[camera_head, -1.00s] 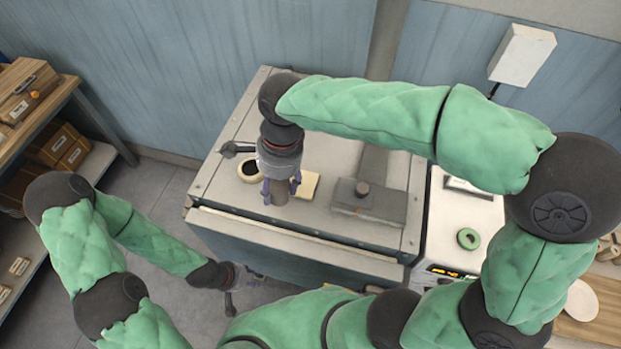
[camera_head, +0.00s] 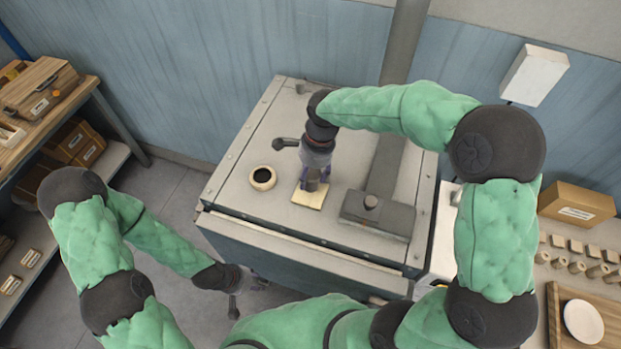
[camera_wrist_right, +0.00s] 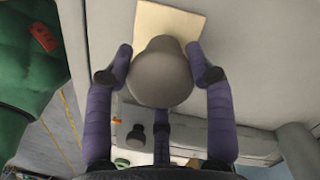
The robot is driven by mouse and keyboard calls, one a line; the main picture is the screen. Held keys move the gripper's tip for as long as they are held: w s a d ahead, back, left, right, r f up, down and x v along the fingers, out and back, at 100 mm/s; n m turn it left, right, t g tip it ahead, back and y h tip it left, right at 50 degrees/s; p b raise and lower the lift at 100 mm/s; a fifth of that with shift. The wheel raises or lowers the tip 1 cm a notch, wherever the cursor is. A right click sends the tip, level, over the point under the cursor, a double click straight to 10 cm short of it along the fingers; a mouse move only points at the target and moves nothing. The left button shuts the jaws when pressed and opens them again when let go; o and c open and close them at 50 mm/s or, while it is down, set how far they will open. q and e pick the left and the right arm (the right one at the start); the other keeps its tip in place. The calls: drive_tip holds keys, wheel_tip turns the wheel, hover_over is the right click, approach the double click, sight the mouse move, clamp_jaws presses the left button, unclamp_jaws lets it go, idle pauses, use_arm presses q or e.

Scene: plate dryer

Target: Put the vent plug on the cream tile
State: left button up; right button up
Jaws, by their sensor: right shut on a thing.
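The cream tile (camera_head: 308,199) lies flat on the grey dryer top, just right of a round cream ring with a dark opening (camera_head: 262,178). My right gripper (camera_head: 311,183) is over the tile, pointing down. It is shut on the grey vent plug (camera_wrist_right: 160,75), a rounded piece between its purple fingers in the right wrist view. The cream tile also shows there (camera_wrist_right: 168,20), behind the plug. I cannot tell whether the plug touches the tile. My left gripper (camera_head: 233,305) hangs low at the left of the dryer, away from the tile; its fingers are too small to read.
A dark grey block with a knob (camera_head: 372,208) stands on the dryer top (camera_head: 235,205) right of the tile. A pipe (camera_head: 388,160) rises behind it. Shelves with boxes are at left; a bench with a plate (camera_head: 583,321) is at right.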

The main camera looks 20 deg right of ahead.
wheel_tip(320, 180, down, 3)
drive_tip(key=shift+r, duration=0.15)
drive_tip(key=shift+f, duration=0.2)
drive_tip(key=o, duration=1.3)
drive_tip(key=shift+c, duration=0.2)
drive_tip(key=shift+r, duration=0.1)
drive_tip(key=r, duration=0.4)
drive_tip(key=d+r, duration=0.1)
drive_tip(key=r, duration=0.7)
drive_tip(key=shift+w+d+r+b, duration=0.1)
drive_tip(key=shift+d+b, duration=0.2)
drive_tip(key=shift+d, duration=0.05)
